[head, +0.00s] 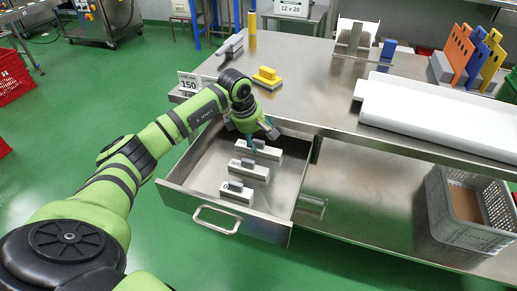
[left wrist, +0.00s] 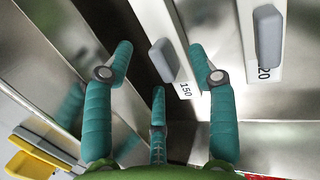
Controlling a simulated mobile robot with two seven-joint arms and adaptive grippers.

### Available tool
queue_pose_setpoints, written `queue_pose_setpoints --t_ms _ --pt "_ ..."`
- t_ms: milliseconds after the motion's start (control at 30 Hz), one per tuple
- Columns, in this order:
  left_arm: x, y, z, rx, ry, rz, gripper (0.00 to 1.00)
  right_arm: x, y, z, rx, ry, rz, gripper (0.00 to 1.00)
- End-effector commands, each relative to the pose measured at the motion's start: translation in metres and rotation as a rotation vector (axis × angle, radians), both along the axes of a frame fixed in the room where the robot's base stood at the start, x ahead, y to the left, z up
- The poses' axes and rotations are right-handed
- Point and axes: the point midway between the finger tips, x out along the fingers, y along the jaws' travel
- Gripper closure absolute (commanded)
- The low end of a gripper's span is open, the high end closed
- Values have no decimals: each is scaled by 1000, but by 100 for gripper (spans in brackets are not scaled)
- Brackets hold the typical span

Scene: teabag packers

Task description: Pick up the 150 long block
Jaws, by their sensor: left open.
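The 150 long block (left wrist: 152,22) is white with a grey handle on top and a "150" label on its end. In the head view it is the farthest block (head: 268,152) in the open drawer, partly hidden by my left gripper (head: 262,138). In the left wrist view my left gripper (left wrist: 160,70) is open, with its teal fingers spread to either side of the block's labelled end and handle. I cannot tell whether any finger touches it. My right gripper is not in view.
The steel drawer (head: 178,193) also holds a middle block (head: 260,173) and a near block (head: 236,198). A neighbouring block (left wrist: 250,70), its label ending in "20", lies close beside the right finger. The table edge (head: 385,145) overhangs the drawer's back. A "150" sign (head: 188,82) stands above.

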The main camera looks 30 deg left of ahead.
Motion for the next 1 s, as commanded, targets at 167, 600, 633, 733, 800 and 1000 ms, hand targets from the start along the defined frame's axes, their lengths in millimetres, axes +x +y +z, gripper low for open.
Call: queue_pose_setpoints --t_ms 167,600,633,733,800,1000 --pt "2 -1 -8 -1 0 0 42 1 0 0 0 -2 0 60" --pt "2 -1 -8 0 2 0 100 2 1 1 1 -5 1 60" --pt "2 0 -8 0 1 0 100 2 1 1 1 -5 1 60" --pt "2 -1 -9 0 3 0 100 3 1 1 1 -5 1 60" --pt "1 0 -9 0 3 0 100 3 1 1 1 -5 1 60" --pt "2 0 -1 2 1 0 100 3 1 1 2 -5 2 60"
